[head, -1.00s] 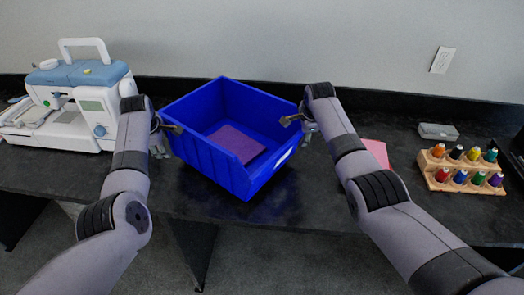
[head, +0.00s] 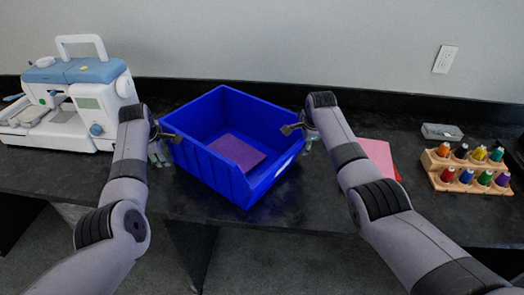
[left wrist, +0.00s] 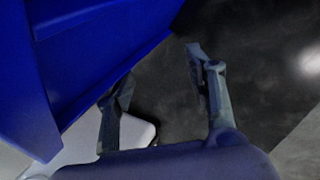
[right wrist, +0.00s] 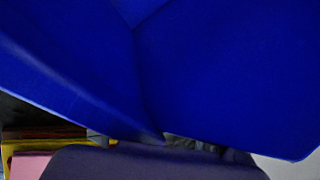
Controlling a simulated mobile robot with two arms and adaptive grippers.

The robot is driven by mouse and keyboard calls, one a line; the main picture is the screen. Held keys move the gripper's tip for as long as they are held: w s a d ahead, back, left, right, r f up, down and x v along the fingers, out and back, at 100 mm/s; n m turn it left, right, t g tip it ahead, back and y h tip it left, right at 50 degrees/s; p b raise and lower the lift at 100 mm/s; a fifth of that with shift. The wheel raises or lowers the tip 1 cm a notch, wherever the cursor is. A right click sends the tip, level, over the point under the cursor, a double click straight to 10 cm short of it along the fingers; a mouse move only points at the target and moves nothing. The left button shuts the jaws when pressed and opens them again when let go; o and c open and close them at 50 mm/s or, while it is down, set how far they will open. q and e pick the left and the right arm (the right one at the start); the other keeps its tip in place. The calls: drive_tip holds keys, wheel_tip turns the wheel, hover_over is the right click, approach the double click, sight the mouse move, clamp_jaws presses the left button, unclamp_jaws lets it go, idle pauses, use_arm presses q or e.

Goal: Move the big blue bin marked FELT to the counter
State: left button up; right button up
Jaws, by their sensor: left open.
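The big blue bin (head: 205,165) appears to rest on the dark counter (head: 330,215), near its front edge. A white label shows edge-on on its right front side; its text is unreadable. Purple sheets (head: 237,152) lie inside. My left gripper (head: 166,146) is open at the bin's left side; in the left wrist view its two fingers (left wrist: 160,88) are apart, with the bin (left wrist: 85,60) beside them. My right gripper (head: 301,137) is at the right rim, one finger over the inside. The bin (right wrist: 220,70) fills most of the right wrist view and hides those fingers.
A sewing machine (head: 85,105) stands close to my left arm. Pink sheets (head: 380,155) lie right of the bin by my right forearm. A wooden rack (head: 468,172) of thread spools and a small grey box (head: 441,131) are farther right. The wall is behind.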

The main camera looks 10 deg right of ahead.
use_arm(q)
drive_tip(key=shift+o, duration=0.6)
drive_tip(key=shift+a+r, duration=0.1)
drive_tip(key=shift+a, duration=1)
use_arm(e)
drive_tip(key=shift+d+r, duration=0.15)
drive_tip(key=shift+d, duration=1)
use_arm(q)
drive_tip(key=shift+o, duration=1.3)
drive_tip(key=shift+a, duration=0.45)
use_arm(e)
drive_tip(key=shift+d, duration=0.45)
use_arm(q)
drive_tip(key=shift+o, duration=0.5)
use_arm(e)
drive_tip(key=shift+o, duration=0.2)
use_arm(q)
drive_tip(key=shift+a, duration=0.1)
use_arm(e)
drive_tip(key=o, duration=0.4)
drive_tip(key=shift+o, duration=0.2)
use_arm(q)
drive_tip(key=shift+s+r, duration=0.1)
